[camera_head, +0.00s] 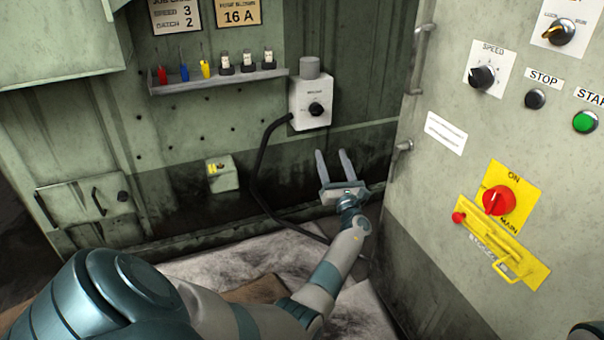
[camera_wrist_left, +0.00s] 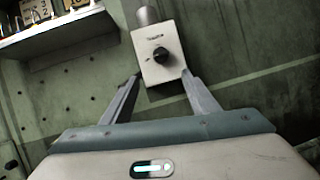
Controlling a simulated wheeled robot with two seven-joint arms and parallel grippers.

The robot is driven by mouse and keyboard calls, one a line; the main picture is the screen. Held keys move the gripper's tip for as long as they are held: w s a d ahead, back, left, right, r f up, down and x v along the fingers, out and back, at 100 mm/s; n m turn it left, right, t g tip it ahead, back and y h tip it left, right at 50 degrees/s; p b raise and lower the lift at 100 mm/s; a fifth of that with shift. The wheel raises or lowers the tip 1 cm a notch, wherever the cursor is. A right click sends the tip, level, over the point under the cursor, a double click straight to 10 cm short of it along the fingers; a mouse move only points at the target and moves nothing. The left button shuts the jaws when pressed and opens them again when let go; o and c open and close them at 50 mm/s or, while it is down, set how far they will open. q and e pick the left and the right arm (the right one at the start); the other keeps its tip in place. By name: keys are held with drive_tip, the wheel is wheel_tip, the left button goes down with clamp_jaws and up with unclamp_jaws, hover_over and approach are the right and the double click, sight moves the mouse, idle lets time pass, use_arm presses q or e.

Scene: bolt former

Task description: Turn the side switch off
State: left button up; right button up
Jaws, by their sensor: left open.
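A pale switch box (camera_head: 298,116) with a round black knob (camera_head: 317,109) is mounted on the green back wall, with a grey cylinder on top. Its small label is too blurred to read. My left gripper (camera_head: 333,155) is open and empty, below the box in the head view, its fingers pointing up toward it. In the left wrist view the knob (camera_wrist_left: 160,55) lies ahead, between and just beyond the two fingertips (camera_wrist_left: 161,76). The gripper appears apart from the knob. My right gripper is not in view.
A black cable (camera_head: 258,170) runs down from the box. A shelf (camera_head: 220,82) with small tools and bottles is at upper left. The right panel (camera_head: 430,180) carries a red main switch (camera_head: 498,200), a yellow hasp with a red knob, a speed dial and buttons.

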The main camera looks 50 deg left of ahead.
use_arm(q)
drive_tip(key=s+f+n+g+h, duration=0.1)
drive_tip(key=s+f+n+g, duration=0.1)
drive_tip(key=s+f+n, duration=0.2)
drive_tip(key=s+f+n+g+h, duration=0.1)
drive_tip(key=s+f+n+g, duration=0.1)
drive_tip(key=s+f+n, duration=0.3)
drive_tip(key=shift+s+n+g, duration=0.4)
drive_tip(key=shift+s+n, duration=1.3)
drive_tip(key=shift+s, duration=1.25)
drive_tip(key=shift+f, duration=0.1)
